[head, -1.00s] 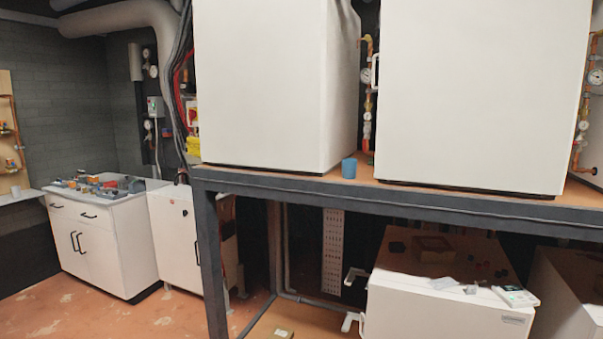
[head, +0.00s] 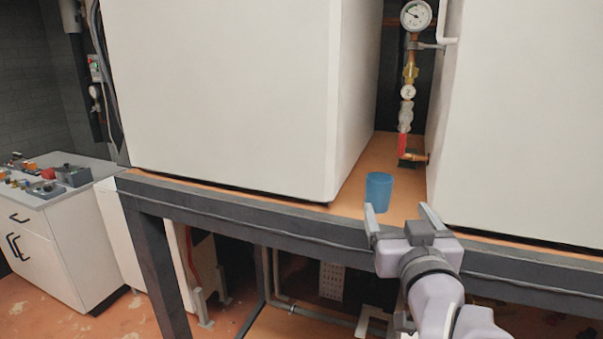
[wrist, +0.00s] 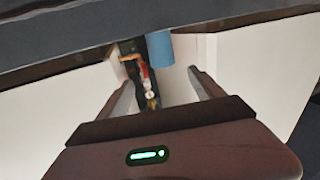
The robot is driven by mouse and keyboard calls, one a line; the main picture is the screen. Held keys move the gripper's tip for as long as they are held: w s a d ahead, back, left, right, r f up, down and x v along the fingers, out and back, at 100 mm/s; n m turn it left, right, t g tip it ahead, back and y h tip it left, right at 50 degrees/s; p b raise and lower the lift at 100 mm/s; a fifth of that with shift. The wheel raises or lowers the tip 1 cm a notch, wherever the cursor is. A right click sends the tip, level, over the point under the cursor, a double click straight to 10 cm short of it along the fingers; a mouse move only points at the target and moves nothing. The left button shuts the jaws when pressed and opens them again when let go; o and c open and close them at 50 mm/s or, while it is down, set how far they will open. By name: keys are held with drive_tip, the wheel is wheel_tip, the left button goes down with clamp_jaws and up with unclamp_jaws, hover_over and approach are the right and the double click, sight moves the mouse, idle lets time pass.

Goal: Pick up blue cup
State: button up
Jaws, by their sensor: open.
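The blue cup (head: 379,191) stands upright on the orange-brown shelf top (head: 404,205), near its front edge, in the gap between two large white units. My gripper (head: 400,215) is open and empty, just in front of the cup and slightly to its right at the shelf edge in the head view. In the wrist view the blue cup (wrist: 160,48) shows beyond my open fingers (wrist: 163,80), partly cut off by a dark beam. I see no contact between fingers and cup.
The left white unit (head: 230,90) and the right white unit (head: 530,120) wall in the gap. A gauge (head: 416,15) on copper pipework (head: 408,110) stands behind the cup. The dark shelf beam (head: 250,222) runs along the front. A white cabinet (head: 60,240) is at left.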

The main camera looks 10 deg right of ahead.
sight(382, 189)
drive_tip(key=p+x, duration=0.4)
drive_tip(key=x, duration=0.3)
drive_tip(key=shift+w+d+f, duration=0.1)
drive_tip(key=shift+w, duration=0.05)
drive_tip(key=x, duration=0.6)
drive_tip(key=shift+w+a+f, duration=0.15)
drive_tip(key=shift+a+f, duration=0.1)
drive_tip(key=shift+a, duration=0.05)
drive_tip(key=shift+r, duration=0.1)
drive_tip(key=c, duration=1.4)
drive_tip(key=shift+c, duration=0.2)
